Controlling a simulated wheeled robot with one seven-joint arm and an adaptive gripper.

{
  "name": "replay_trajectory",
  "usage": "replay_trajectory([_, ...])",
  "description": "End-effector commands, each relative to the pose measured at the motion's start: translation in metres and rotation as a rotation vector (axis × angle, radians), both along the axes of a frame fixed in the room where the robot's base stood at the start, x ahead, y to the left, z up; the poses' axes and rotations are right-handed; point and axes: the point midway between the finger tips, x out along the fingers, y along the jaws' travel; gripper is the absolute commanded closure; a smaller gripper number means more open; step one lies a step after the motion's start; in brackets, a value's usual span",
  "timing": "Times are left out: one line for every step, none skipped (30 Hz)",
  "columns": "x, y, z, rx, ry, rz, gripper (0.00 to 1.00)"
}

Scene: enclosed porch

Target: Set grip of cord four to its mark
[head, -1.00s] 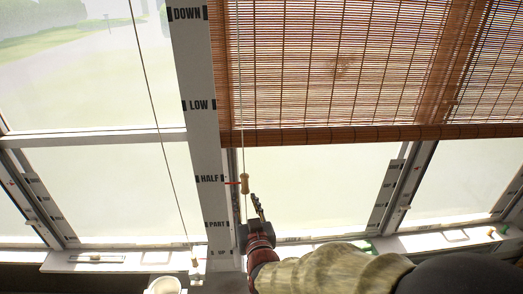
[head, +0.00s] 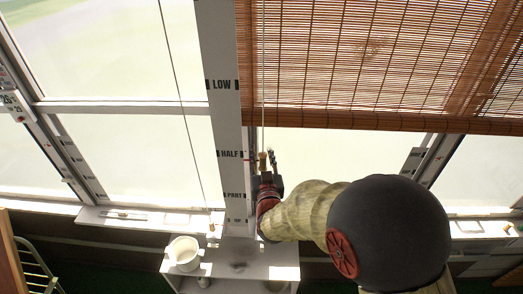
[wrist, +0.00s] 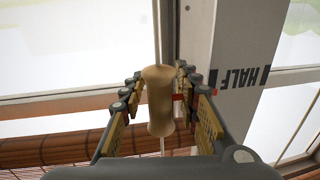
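The wooden grip (head: 263,160) hangs on its thin cord beside the white post (head: 222,60), about level with the HALF mark (head: 229,154). In the wrist view the grip (wrist: 159,100) stands upright between the two fingers of my gripper (wrist: 158,92). My gripper (head: 268,163) is open around it, with gaps visible on both sides. My near finger parts hide some of the grip in the head view.
The brown slatted blind (head: 370,60) hangs partly lowered to the right of the post. A second cord with a small grip (head: 211,227) hangs at the left, near the sill. A white bucket (head: 184,253) stands on a white table (head: 238,255) below the post.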

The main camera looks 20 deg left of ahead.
Motion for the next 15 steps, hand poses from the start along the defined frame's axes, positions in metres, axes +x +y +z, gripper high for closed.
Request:
replay_trajectory([0.0038,0.0015,0.0004,0.0,0.0,0.0,0.69])
replay_trajectory([0.0053,0.0022,0.0002,0.0,0.0,0.0,0.69])
replay_trajectory([0.0067,0.0028,0.0002,0.0,0.0,0.0,0.69])
replay_trajectory([0.0077,0.0032,0.0002,0.0,0.0,0.0,0.69])
replay_trajectory([0.0083,0.0034,0.0002,0.0,0.0,0.0,0.69])
replay_trajectory([0.0089,0.0037,0.0003,0.0,0.0,0.0,0.69])
replay_trajectory([0.0091,0.0037,0.0002,0.0,0.0,0.0,0.69])
replay_trajectory([0.0091,0.0038,0.0002,0.0,0.0,0.0,0.69])
replay_trajectory([0.0091,0.0038,0.0001,0.0,0.0,0.0,0.69])
replay_trajectory([0.0091,0.0038,0.0,0.0,0.0,0.0,0.69])
replay_trajectory([0.0091,0.0037,0.0,0.0,0.0,0.0,0.69])
replay_trajectory([0.0091,0.0037,0.0,0.0,0.0,0.0,0.69])
replay_trajectory([0.009,0.0036,-0.0001,0.0,0.0,0.0,0.69])
replay_trajectory([0.009,0.0036,-0.0001,0.0,0.0,0.0,0.71])
replay_trajectory([0.009,0.0036,-0.0001,0.0,0.0,0.0,0.73])
